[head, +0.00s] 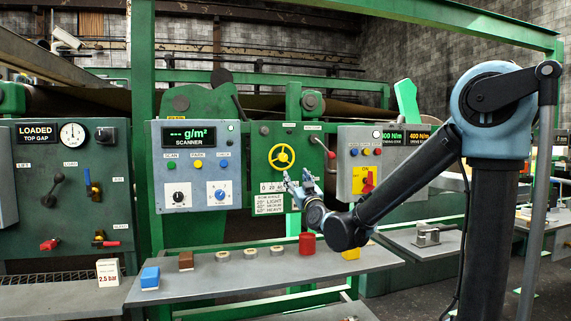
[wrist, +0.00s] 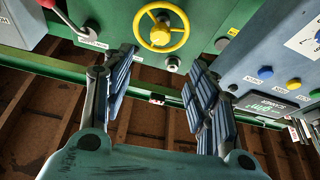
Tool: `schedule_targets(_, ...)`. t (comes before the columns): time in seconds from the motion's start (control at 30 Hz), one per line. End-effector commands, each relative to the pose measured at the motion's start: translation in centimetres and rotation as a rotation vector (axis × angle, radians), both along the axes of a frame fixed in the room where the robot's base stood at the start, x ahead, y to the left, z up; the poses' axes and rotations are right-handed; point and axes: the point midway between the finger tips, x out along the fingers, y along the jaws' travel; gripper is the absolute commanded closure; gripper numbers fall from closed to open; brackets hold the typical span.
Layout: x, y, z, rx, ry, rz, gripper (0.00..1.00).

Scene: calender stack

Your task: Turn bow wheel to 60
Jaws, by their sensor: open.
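The yellow bow wheel (head: 282,156) is a small spoked handwheel on the green panel between the scanner box and the grey box with a red switch. In the wrist view the wheel (wrist: 143,38) shows at the top, past the fingertips. A numbered scale (head: 267,187) sits below it, partly covered by my gripper; its pointer is too small to read. My gripper (head: 298,181) is just below and right of the wheel in the head view. In the wrist view my gripper (wrist: 160,72) has its padded fingers wide apart, nothing between them, apart from the wheel.
A white card (head: 269,204) reading light, medium and heavy hangs under the scale. The scanner box (head: 197,166) is left of the wheel. A red-handled lever (head: 325,149) is close on its right. A grey shelf (head: 230,282) with several blocks and rings runs below.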

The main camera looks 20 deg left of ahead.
Motion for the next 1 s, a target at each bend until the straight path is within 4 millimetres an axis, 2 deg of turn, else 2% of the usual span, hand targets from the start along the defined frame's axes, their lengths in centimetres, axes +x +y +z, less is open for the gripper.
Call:
schedule_targets(0.7, 9.7, 6.3, 4.8, 0.0, 0.001, -0.002, 0.47)
schedule_targets(1.0, 11.7, 7.6, 5.7, -0.001, 0.002, -0.001, 0.47)
